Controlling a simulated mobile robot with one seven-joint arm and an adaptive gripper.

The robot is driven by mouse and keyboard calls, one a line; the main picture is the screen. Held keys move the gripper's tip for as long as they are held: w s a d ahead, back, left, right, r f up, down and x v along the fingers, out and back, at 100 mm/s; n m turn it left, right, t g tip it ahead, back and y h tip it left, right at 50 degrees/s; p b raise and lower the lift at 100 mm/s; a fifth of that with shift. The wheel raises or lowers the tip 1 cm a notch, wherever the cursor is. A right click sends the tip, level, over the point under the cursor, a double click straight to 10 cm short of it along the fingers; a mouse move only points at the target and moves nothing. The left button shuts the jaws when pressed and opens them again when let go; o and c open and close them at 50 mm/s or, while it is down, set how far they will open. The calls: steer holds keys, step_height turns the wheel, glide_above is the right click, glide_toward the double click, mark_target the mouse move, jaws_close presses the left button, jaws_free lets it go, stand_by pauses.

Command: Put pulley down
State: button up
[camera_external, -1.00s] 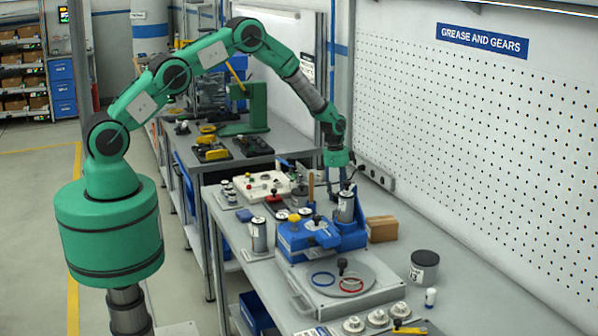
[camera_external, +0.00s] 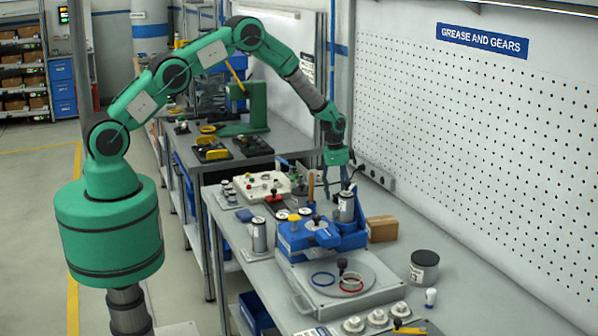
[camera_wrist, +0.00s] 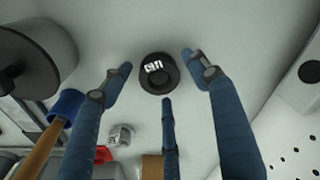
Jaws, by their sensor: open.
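A small black round part with a raised centre and a white-marked label, which looks like the pulley (camera_wrist: 158,74), rests on the pale bench top in the wrist view. My gripper (camera_wrist: 158,66) is open, with its blue fingers spread around the part and visible gaps between them. In the external view my gripper (camera_external: 339,184) hangs low over the bench behind the blue machine. I cannot make out the pulley there; the machine and the metal can hide that spot.
The metal can (camera_external: 346,207) and blue machine (camera_external: 303,238) stand close in front of my gripper. A wooden-handled tool (camera_wrist: 38,145) is close by at lower left in the wrist view. A cardboard box (camera_external: 382,229) sits to the right, and a dark can (camera_external: 424,267) stands nearer.

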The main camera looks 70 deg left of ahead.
step_height(320, 180, up, 11)
steer(key=s, duration=0.1)
steer(key=shift+a+r, duration=0.2)
steer(key=shift+a, duration=0.25)
stand_by(0.7)
step_height(320, 180, up, 20)
steer(key=n+t, duration=0.1)
steer(key=n, duration=0.1)
glide_above(336, 195)
steer(key=s+d, duration=0.4)
steer(key=s, duration=0.5)
steer(key=s+d+r+n+t, duration=0.1)
steer(key=s+d+r+n, duration=0.15)
steer(key=s+r, duration=1.1)
steer(key=s+d+r+n+t, duration=0.1)
steer(key=s+r+n, duration=0.1)
steer(key=s, duration=1.4)
steer(key=s+d+r+n+t+y, duration=0.1)
steer(key=s+d+r+n, duration=0.1)
steer(key=s, duration=1.4)
steer(key=shift+s+d+r+n+t, duration=0.2)
steer(key=shift+d+r+n+t, duration=0.15)
steer(key=shift+r, duration=0.5)
